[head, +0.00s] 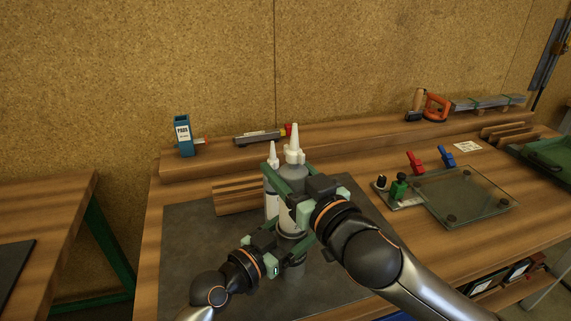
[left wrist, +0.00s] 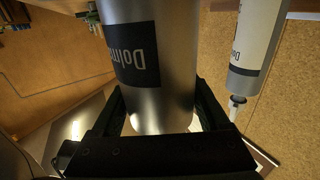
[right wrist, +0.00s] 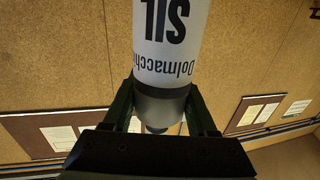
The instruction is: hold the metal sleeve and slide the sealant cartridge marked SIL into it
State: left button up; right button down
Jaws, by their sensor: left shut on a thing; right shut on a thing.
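The SIL cartridge (head: 286,218) is upright, its white nozzle pointing up. My right gripper (head: 290,194) is shut on it at the grey upper band. In the right wrist view its white label (right wrist: 170,35) reads SIL, upside down; the nozzle is mostly hidden behind the gripper. The metal sleeve (left wrist: 178,75), silver with a dark label, stands upright below the cartridge. My left gripper (head: 282,240) is shut around it. The grippers hide much of the sleeve in the head view. I cannot tell whether the cartridge's lower end is in the sleeve's mouth.
A thinner second cartridge (head: 271,182) stands just left, by a wooden block (head: 236,197); it also shows in the left wrist view (left wrist: 256,40). A dark mat (head: 190,250) lies beneath. A glass plate (head: 470,195) with clamps is at right. The mat's left part is clear.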

aim_at(285, 214)
jog(key=shift+f, duration=2.7)
jog(key=shift+f, duration=2.3)
jog(key=shift+c, duration=0.8)
grip_release()
jog(key=shift+o, duration=0.2)
jog(key=shift+f, duration=0.1)
jog(key=shift+s, duration=0.15)
jog(key=v, duration=1.1)
jog(key=shift+s+d, duration=0.3)
